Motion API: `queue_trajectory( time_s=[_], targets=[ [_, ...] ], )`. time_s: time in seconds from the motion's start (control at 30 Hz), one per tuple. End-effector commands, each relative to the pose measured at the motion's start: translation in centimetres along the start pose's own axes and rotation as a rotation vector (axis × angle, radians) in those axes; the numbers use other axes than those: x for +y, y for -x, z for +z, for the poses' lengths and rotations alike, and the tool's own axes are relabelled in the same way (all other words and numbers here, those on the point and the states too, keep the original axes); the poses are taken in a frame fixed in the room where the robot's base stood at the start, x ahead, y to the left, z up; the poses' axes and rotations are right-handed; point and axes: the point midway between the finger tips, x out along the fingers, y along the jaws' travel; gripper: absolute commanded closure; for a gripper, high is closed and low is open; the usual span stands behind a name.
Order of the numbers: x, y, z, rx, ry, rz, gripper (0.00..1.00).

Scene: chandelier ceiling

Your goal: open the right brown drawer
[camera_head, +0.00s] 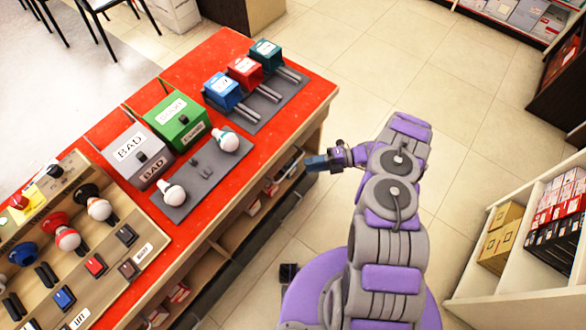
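My gripper (318,163) is at the end of my grey and purple arm, beside the right edge of the red-topped counter (308,92). A small dark blue piece shows at its tip; I cannot tell whether it is part of the gripper, nor whether the fingers are open or shut. No brown drawer can be clearly made out. The brown side of the counter below the top shows shelf openings with boxes in them, partly hidden by the overhang and my gripper.
The counter top holds a green box (177,122), a grey box (137,155), blue (222,90), red and teal boxes, and several bulbs. A white shelf (515,290) with cartons stands at right. Tiled floor (385,62) is clear between them. A brown cabinet (266,14) stands at the back.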

Motion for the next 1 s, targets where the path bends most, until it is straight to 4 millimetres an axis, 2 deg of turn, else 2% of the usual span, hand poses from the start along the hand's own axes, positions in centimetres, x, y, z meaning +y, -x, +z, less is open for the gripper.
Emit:
queue_trajectory(
  time_s=[0.03, 0.2, 0.4, 0.83, 1.0],
  targets=[
    [-0.1, -1.3, -0.1, 0.006, -0.002, -0.001, 0.66],
    [-0.1, -4.3, -0.1, 0.004, -0.002, -0.001, 0.66],
    [0.0, -6.2, 0.0, 0.002, 0.001, 0.003, 0.66],
    [0.0, -7.2, 0.0, 0.001, 0.0, -0.002, 0.67],
    [0.0, -7.2, 0.0, 0.001, 0.0, 0.0, 0.84]
  ],
)
